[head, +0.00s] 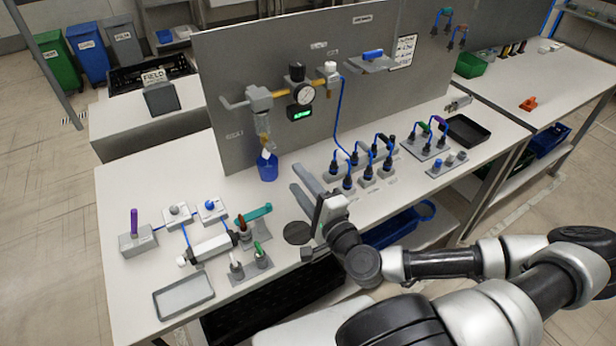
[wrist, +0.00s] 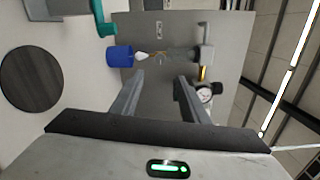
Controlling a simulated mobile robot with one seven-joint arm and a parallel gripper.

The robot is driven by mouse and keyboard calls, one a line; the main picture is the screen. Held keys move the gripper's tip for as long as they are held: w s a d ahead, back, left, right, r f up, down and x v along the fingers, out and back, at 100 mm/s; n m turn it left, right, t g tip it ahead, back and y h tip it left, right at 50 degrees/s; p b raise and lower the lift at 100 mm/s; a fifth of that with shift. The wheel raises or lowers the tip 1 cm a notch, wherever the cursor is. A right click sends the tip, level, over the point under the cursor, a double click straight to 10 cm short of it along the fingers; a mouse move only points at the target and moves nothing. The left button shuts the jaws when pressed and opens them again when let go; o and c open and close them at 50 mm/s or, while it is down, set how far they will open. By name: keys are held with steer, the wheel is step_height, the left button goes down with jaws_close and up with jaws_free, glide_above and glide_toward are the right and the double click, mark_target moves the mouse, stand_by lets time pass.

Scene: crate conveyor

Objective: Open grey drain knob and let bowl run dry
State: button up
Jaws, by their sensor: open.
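The clear bowl (head: 263,124) hangs under a grey filter head (head: 259,99) on the upright panel. It also shows sideways in the wrist view (wrist: 176,54). A small pale piece (head: 265,153) sits below the bowl, at the mouth of a blue cup (head: 267,170); I cannot tell whether it is the grey drain knob. The liquid level in the bowl is too small to read. My gripper (head: 295,177) is open and empty, right of the blue cup and in front of the panel. In the wrist view its fingers (wrist: 161,76) point toward the bowl and cup, apart from both.
A pressure gauge (head: 304,96) with a green display is right of the bowl. Blue hoses and fittings (head: 365,160) stand to the right. A valve assembly with a teal handle (head: 257,213) stands front left. A dark disc (head: 298,232) lies near the front edge.

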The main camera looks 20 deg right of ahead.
steer(key=s, duration=0.1)
steer(key=s+p, duration=0.1)
steer(key=s, duration=0.1)
steer(key=shift+s+d+p, duration=0.35)
steer(key=shift+s, duration=0.05)
stand_by(0.4)
